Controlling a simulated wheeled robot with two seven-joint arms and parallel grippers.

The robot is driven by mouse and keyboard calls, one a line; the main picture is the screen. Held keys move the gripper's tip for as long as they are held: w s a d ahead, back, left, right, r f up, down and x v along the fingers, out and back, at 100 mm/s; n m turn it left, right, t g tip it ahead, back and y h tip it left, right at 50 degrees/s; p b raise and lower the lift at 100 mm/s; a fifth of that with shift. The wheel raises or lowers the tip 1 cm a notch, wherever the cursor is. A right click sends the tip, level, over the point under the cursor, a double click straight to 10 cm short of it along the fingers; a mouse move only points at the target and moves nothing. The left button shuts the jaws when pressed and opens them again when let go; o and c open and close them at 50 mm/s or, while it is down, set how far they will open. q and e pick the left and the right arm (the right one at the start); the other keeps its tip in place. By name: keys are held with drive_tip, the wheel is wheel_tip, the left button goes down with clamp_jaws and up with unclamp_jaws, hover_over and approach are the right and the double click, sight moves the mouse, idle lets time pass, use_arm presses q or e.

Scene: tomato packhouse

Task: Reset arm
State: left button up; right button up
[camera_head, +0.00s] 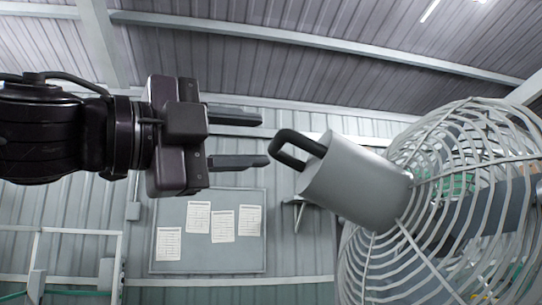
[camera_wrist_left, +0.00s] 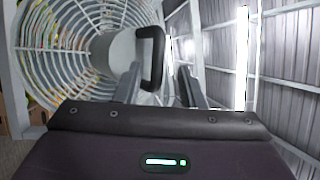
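My left gripper (camera_head: 238,140) comes in from the left in the head view, level and pointing right. Its two fingers are apart with nothing between them. The fingers also show, spread, in the left wrist view (camera_wrist_left: 160,88). Just beyond the fingertips is the grey motor housing (camera_head: 355,182) of a large fan, with a black loop handle (camera_head: 290,150) on its near end. The lower fingertip appears close to the handle in the head view; I cannot tell whether they touch. In the left wrist view the handle (camera_wrist_left: 152,58) stands ahead, between and above the fingers. My right gripper is in neither view.
The fan's round wire guard (camera_head: 470,200) fills the right side of the head view. Behind is a corrugated wall with a grey notice board (camera_head: 180,255) holding several papers. A pale metal frame (camera_head: 120,265) stands at lower left. Sloping roof beams cross above.

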use_arm(q)
drive_tip(key=v, duration=0.2)
drive_tip(key=shift+s+a+b, duration=0.2)
drive_tip(key=shift+s+b, duration=0.05)
drive_tip(key=shift+b, duration=0.05)
